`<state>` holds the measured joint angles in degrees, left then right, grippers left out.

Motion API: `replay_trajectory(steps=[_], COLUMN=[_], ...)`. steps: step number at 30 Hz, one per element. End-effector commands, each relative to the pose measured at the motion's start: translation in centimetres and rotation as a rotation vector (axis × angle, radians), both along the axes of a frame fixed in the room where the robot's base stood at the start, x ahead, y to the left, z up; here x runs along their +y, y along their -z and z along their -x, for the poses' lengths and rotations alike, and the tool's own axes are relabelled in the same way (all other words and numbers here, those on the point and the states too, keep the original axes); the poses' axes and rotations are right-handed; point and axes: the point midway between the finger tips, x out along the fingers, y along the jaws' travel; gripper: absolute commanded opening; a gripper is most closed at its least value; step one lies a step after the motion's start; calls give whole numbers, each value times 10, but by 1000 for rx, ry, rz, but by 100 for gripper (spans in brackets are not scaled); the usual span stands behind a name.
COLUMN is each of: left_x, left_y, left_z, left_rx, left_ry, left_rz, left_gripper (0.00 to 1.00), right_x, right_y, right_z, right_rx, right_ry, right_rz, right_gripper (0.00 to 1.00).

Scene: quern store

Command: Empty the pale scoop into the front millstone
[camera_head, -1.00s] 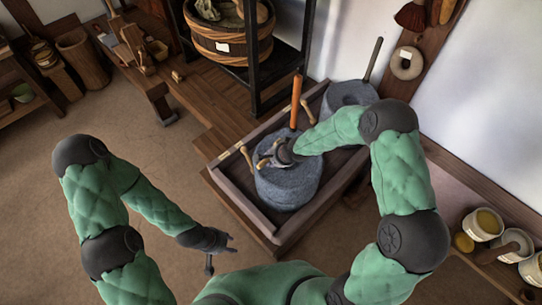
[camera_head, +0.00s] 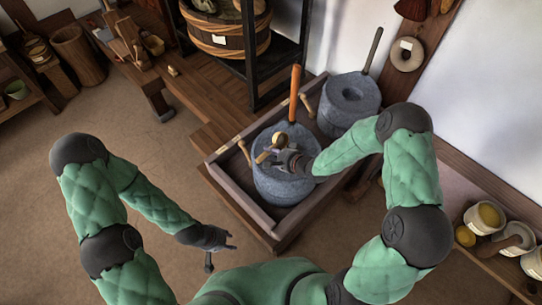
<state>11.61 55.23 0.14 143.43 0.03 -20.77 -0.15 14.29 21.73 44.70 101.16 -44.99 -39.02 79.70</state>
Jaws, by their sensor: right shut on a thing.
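The front millstone (camera_head: 272,184) is a grey round stone in a wooden tray, with an orange upright handle (camera_head: 294,95) at its far side. My right gripper (camera_head: 279,155) is over its top, shut on a small wooden scoop. The pale scoop (camera_head: 279,139) has a rounded tan bowl and shows just beyond the fingers. Whether it is tilted or holds anything is too small to tell.
A second millstone (camera_head: 364,108) with a dark handle stands behind, at the right. The wooden tray (camera_head: 238,205) has raised edges with pale pegs. A black rack (camera_head: 254,80) with a tub stands behind. Pots (camera_head: 484,218) sit at the right. Floor at the left is clear.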

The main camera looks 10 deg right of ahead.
Motion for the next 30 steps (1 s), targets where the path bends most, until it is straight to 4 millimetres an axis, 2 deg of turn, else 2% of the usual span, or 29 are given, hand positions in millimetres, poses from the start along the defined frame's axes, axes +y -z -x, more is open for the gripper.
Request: replay_trajectory(steps=[30], left_x=[0], left_y=[63], left_z=[0], left_rx=[0], left_ry=[0], left_rz=[0], left_gripper=[40], right_x=[-5], right_y=[8], right_z=[7], right_rx=[-268], right_ry=[1], right_rz=[-191], right_gripper=[0])
